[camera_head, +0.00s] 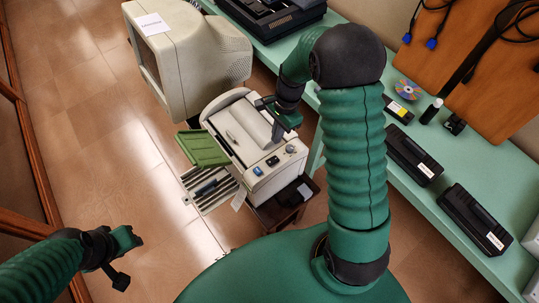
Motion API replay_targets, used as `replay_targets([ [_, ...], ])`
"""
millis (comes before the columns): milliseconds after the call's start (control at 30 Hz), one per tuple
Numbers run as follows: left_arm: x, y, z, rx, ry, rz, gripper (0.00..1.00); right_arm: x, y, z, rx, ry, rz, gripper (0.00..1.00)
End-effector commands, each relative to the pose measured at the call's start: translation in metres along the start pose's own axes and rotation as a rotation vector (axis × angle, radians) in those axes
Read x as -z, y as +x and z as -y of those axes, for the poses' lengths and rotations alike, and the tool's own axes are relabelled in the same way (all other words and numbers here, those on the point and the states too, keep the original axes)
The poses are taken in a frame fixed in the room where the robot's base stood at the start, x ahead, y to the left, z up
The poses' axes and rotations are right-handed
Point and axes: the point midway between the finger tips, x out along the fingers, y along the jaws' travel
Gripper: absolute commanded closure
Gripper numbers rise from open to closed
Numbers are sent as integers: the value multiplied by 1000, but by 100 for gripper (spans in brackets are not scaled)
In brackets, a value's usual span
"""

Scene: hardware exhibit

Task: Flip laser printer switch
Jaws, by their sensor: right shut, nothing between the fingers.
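The laser printer (283,176) is a cream box on a small dark stand in the middle of the view. A blue switch (257,171) and a dark switch (272,161) show on its near top edge, with a small knob beside them. A green tray or flap (203,148) sticks out at its left. My right gripper (273,108) is over the printer's back right part, shut with nothing in it, its fingers partly hidden. Whether it touches the printer I cannot tell.
A beige monitor (207,52) with a paper label stands behind the printer. A green table (420,202) at the right holds black boxes (414,154), a disc (407,89) and a small bottle (431,110). Tiled floor (95,130) is open at the left, beside a wooden-framed edge.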

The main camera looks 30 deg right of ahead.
Motion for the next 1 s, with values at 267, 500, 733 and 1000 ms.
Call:
replay_targets([
  [267, 1, -6, 0, 0, 0, 0, 64, -1, 63, 0, -7, -3, 2, 100],
  [500, 3, -12, 0, 0, 0, 0, 64, -1, 104, 0, -3, -4, 0, 100],
  [733, 3, -12, 0, 0, 0, 0, 64, 0, 118, 0, -1, -5, -2, 100],
  [1000, 3, -12, 0, 0, 0, 0, 64, -1, 119, 0, -1, -6, -2, 100],
])
